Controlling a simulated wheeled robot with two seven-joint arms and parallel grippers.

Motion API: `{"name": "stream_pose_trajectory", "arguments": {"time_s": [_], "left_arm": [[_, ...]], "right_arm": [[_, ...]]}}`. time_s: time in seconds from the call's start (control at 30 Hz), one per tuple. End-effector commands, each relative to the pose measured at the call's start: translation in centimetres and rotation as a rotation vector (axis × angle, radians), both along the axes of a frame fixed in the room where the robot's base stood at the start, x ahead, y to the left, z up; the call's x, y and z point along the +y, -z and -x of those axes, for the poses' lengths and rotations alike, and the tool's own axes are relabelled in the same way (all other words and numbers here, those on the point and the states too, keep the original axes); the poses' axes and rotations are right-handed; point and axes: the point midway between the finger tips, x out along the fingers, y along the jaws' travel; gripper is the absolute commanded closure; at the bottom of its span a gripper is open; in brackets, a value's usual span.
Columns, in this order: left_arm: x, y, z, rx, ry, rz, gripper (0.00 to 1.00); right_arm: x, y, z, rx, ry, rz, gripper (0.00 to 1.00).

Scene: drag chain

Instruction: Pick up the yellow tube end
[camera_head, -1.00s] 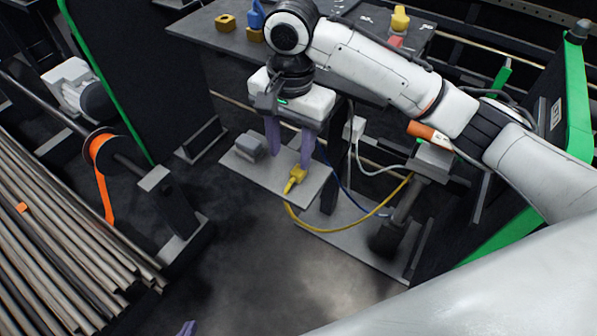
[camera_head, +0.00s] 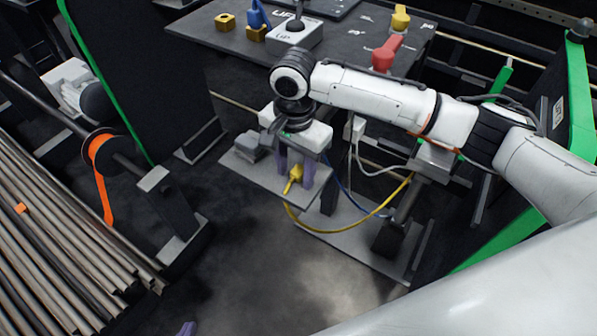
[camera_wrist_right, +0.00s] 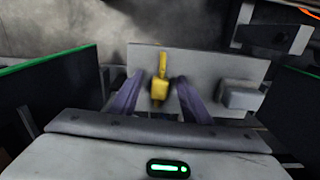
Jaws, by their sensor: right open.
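The yellow tube end (camera_head: 294,176) sits on a small grey plate (camera_head: 243,172), with its yellow tube looping off to the right. My right gripper (camera_head: 296,181) points down over it, with purple fingers on either side. In the right wrist view the yellow tube end (camera_wrist_right: 159,89) stands between the two open fingers (camera_wrist_right: 160,82), with a gap visible on both sides. Only a purple tip of my left gripper (camera_head: 187,328) shows at the bottom edge of the head view; its opening is hidden.
A grey block (camera_head: 250,146) lies on the plate beside the gripper. A blue cable (camera_head: 342,184) runs behind it. The dark table (camera_head: 340,42) above carries a red part (camera_head: 386,53), a white box (camera_head: 293,36) and yellow and blue parts. Pipes (camera_head: 60,235) fill the lower left.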

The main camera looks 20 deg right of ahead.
Motion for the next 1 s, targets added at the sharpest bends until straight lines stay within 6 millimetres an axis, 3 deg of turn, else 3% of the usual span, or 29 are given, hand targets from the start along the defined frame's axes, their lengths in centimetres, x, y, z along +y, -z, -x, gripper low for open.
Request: {"name": "stream_pose_trajectory", "arguments": {"time_s": [0.2,0.47,0.77,1.0], "left_arm": [[0.0,0.0,0.1,0.002,0.001,0.0,1.0],[-0.1,0.0,0.1,0.001,0.002,0.001,1.0],[-0.1,-0.1,0.1,0.0,0.001,0.001,1.0],[-0.1,-0.5,0.0,-0.003,0.0,0.003,1.0]], "right_arm": [[0.0,0.1,0.0,-0.001,0.0,-0.001,0.57],[0.0,0.0,0.0,-0.001,0.0,-0.001,1.0],[0.1,-0.5,-0.1,-0.002,0.0,-0.002,1.0],[0.1,-4.7,-0.1,-0.005,-0.001,-0.003,1.0]]}}
